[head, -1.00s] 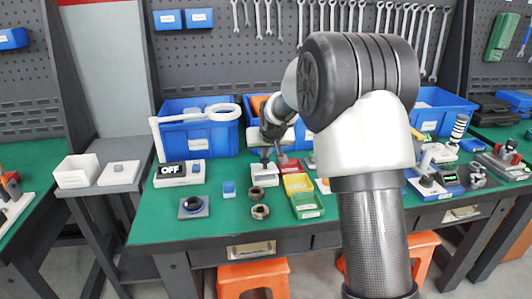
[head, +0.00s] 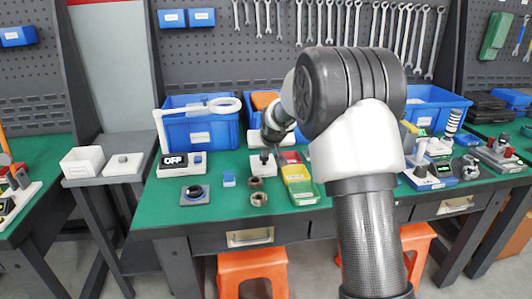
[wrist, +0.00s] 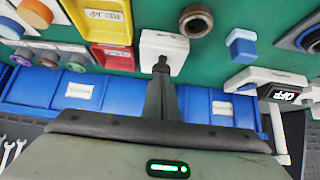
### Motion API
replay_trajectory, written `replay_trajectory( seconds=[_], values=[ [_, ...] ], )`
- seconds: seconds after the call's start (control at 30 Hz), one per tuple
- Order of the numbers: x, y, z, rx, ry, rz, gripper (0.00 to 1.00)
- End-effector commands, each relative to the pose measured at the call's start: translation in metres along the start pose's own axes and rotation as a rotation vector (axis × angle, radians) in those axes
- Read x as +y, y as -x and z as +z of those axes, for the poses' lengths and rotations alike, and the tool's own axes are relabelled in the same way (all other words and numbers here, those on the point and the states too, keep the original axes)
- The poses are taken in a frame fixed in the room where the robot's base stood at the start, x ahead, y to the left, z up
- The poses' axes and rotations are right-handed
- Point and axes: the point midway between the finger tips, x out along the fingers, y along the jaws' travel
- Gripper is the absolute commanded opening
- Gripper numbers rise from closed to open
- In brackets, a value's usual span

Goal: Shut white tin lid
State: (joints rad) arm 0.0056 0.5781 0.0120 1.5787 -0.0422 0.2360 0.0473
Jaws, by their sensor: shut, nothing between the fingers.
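A small white box (wrist: 172,42), which I take to be the white tin, lies flat on the green bench top. In the head view the white box (head: 256,169) stands behind two brown metal rings, partly hidden by my gripper. My gripper (wrist: 162,66) is shut and empty. Its narrow tip points down over the white box, at the edge nearer the blue bins. In the head view my gripper (head: 264,157) is right above the box. I cannot tell whether it touches. The lid's state is hard to make out.
A yellow box (head: 299,182) and a red box (wrist: 112,54) are close beside it. Blue bins (head: 203,131) line the back. A blue block (head: 228,180) and an OFF display (head: 173,161) sit left.

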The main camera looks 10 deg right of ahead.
Motion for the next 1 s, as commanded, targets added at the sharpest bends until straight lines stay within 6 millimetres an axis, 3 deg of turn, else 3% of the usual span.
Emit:
replay_trajectory(
  seconds=[0.03,0.37,0.57,0.9,1.0],
  values=[
    [0.000,-0.014,0.037,-0.079,0.000,0.002,0.00],
    [0.000,-0.015,0.038,-0.079,0.001,0.001,0.00],
    [0.000,-0.008,0.029,-0.070,0.000,0.001,0.00],
    [0.000,0.035,-0.030,0.002,0.000,0.000,0.00],
    [0.000,0.039,-0.003,-0.004,0.001,0.000,0.00]
  ],
)
